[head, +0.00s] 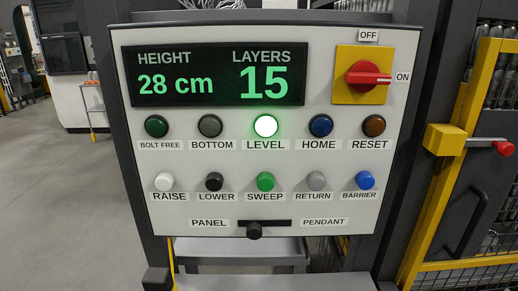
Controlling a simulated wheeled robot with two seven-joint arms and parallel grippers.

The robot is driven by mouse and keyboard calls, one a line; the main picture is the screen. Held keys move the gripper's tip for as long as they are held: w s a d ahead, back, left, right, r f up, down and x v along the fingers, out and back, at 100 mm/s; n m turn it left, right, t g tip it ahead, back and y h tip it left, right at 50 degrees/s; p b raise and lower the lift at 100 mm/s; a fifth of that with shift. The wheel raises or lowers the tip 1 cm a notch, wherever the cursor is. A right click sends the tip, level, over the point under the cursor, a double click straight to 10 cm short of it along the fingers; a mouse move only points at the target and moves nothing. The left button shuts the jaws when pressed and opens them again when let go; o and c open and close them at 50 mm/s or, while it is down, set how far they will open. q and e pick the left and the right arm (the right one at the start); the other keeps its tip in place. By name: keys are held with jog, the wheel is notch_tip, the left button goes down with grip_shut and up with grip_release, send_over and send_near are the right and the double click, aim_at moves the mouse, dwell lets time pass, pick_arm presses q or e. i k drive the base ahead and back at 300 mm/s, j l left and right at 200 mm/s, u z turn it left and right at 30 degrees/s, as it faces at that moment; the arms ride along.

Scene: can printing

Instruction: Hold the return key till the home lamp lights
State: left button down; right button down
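The control panel (140,215) faces me. The grey return key (316,181) is in its lower row, above the RETURN label, between the green sweep key (265,182) and the blue barrier key (365,180). The home lamp (320,126) is dark blue and unlit. The level lamp (266,126) glows white. The display (215,76) reads height 28 cm and layers 15. Neither of my grippers is in view, and nothing touches the return key.
The red rotary switch (368,77) on its yellow plate points to ON. The panel/pendant slider (254,231) has its knob near the PANEL side. A yellow-framed mesh gate (470,265) with a red-tipped lever (502,148) stands at right. Open floor (60,190) lies at left.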

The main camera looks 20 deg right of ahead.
aim_at(316, 182)
jog(key=z, duration=1.65)
jog(key=k+j, duration=0.15)
jog(key=k, duration=0.3)
